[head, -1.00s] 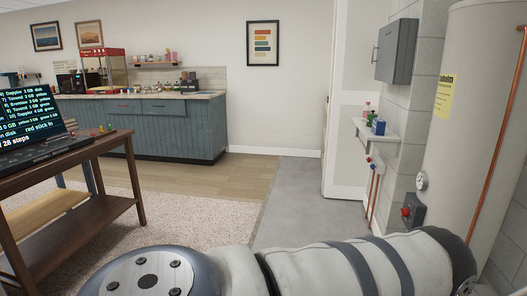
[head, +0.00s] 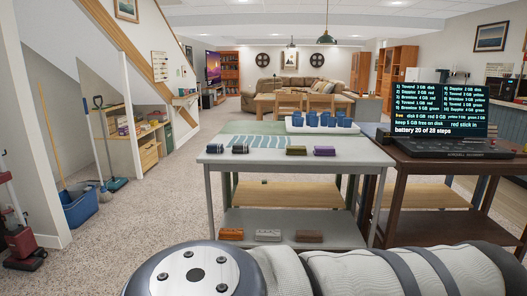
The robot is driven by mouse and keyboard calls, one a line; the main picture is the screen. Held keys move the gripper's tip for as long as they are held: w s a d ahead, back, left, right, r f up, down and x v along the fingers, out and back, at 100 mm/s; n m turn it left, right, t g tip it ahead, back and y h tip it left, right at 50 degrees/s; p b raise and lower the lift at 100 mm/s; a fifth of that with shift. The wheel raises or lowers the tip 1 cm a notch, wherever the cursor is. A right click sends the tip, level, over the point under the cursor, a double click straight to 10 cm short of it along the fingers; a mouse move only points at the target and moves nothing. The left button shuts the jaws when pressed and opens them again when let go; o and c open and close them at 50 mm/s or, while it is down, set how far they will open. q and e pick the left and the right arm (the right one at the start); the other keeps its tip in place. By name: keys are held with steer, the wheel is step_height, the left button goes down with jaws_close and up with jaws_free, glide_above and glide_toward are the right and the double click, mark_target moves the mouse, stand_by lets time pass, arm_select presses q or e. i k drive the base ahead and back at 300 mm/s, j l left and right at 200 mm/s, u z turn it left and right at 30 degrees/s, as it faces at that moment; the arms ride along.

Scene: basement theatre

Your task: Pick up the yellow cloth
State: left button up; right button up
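No plainly yellow cloth can be made out. On the grey table (head: 270,178) lie several small folded-looking bundles: dark blue-grey ones at the left, an olive-yellow bundle (head: 296,150) right of the middle, and a purple bundle (head: 325,151) beside it. They are too small to tell whether they are cloths. The table's lower shelf holds an orange-brown bundle (head: 231,234), a pale grey bundle (head: 268,235) and a brown bundle (head: 309,236). My own arm links cross the bottom of the head view. Neither gripper shows.
A brown desk (head: 427,171) with a text screen (head: 430,108) stands close to the table's right. Behind the table, a white tray (head: 296,128) holds several blue cups. Open carpet (head: 150,215) lies to the left, with a blue bucket (head: 80,207) by the wall.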

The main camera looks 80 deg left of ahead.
mark_target(296, 150)
steer(key=u, duration=2.4)
